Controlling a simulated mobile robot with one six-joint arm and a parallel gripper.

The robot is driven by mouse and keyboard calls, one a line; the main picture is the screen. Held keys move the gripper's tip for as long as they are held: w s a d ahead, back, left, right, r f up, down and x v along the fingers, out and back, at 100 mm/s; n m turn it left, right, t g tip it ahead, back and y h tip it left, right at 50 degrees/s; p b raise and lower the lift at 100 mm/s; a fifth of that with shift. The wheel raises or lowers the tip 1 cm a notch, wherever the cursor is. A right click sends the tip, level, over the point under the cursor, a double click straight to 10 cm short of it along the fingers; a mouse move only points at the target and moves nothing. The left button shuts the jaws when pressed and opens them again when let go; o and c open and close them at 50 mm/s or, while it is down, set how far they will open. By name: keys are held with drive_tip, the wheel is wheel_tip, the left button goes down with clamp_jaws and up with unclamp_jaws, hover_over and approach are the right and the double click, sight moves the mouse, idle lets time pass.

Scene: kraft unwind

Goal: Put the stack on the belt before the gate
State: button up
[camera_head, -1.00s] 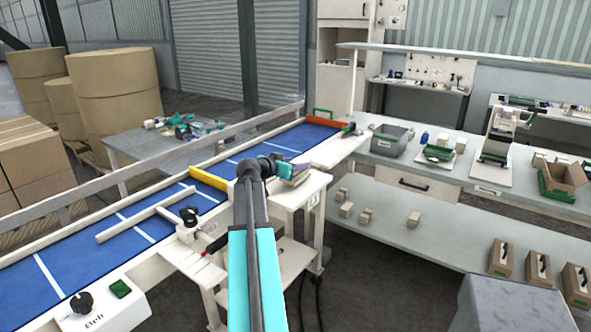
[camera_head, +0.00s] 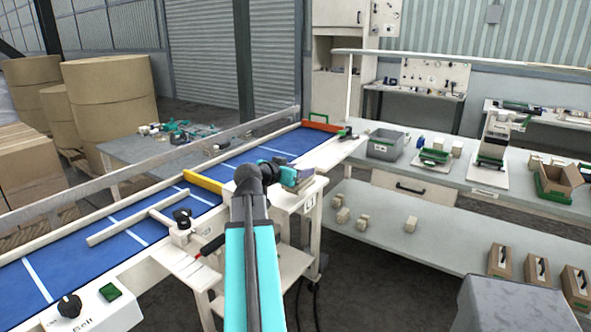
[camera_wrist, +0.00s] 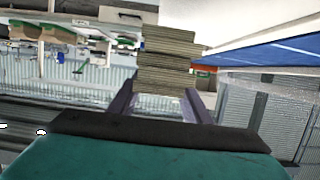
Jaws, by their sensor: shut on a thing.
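My gripper (camera_head: 291,176) is shut on a stack (camera_wrist: 166,60) of thin grey-brown sheets. In the wrist view the stack sits between the two dark fingers (camera_wrist: 160,104) and sticks out past their tips. In the head view the gripper is near the right edge of the blue belt (camera_head: 80,262), over or beside a white stand; its height there is hard to tell. A yellow bar (camera_head: 203,183) crosses the belt to the left of the gripper. An orange bar (camera_head: 322,126) stands at the far end. The belt also shows in the wrist view (camera_wrist: 285,50).
A pale angled rail (camera_head: 130,223) lies over the belt before the yellow bar. A black knob (camera_head: 182,216) stands at the belt's near edge. A control box (camera_head: 100,308) is at front left. A grey bench (camera_head: 465,183) with bins is at right.

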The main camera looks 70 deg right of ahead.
drive_tip(key=s+a+b, duration=0.3)
drive_tip(key=s+a, duration=0.1)
drive_tip(key=a, duration=0.1)
drive_tip(key=shift+s+a+r, duration=0.2)
drive_tip(key=shift+a+r, duration=0.15)
drive_tip(key=shift+a, duration=0.05)
drive_tip(key=shift+r, duration=0.15)
idle(0.5)
